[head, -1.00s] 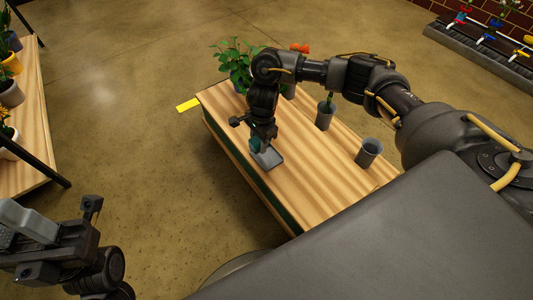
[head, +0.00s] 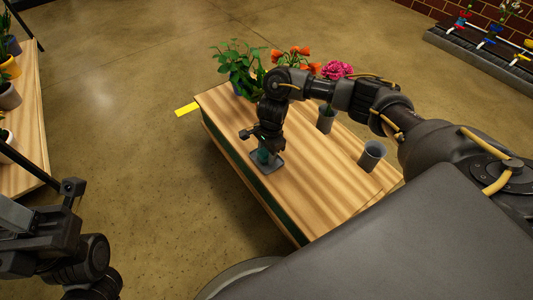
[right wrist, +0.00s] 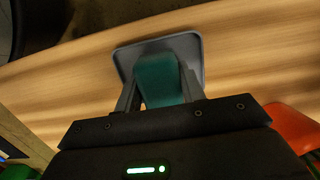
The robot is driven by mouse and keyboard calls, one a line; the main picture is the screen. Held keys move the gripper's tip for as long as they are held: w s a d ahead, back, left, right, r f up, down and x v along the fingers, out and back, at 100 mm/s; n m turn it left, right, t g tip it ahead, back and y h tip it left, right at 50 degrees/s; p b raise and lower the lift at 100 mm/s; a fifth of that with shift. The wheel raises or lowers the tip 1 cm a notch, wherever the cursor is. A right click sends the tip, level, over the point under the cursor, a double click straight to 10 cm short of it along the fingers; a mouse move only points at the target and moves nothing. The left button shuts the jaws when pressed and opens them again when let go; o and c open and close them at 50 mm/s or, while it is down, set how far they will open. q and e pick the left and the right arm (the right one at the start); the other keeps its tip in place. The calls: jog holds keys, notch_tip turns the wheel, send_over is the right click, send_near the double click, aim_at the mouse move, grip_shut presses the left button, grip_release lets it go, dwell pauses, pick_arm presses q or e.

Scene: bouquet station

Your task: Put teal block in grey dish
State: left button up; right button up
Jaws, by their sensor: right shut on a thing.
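The teal block (head: 263,156) is between the fingers of my right gripper (head: 264,150), which points down near the left edge of the wooden table. In the right wrist view the teal block (right wrist: 160,76) sits between the two fingers, over the grey dish (right wrist: 190,43). The grey dish (head: 275,167) is a shallow square tray on the table, partly hidden by the gripper and block. I cannot tell whether the block touches the dish floor. My left gripper (head: 35,225) is at the lower left, cut off by the frame, away from the table; its fingers are not clear.
A grey cup (head: 371,154) stands on the table's right part, and another grey pot (head: 326,121) stands behind it. A leafy plant (head: 240,68), orange flowers (head: 292,59) and pink flowers (head: 338,69) are at the back. The near table surface is clear.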

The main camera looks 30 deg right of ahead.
jog(key=shift+f, duration=0.15)
jog(key=o, duration=0.9)
jog(key=shift+o, duration=0.2)
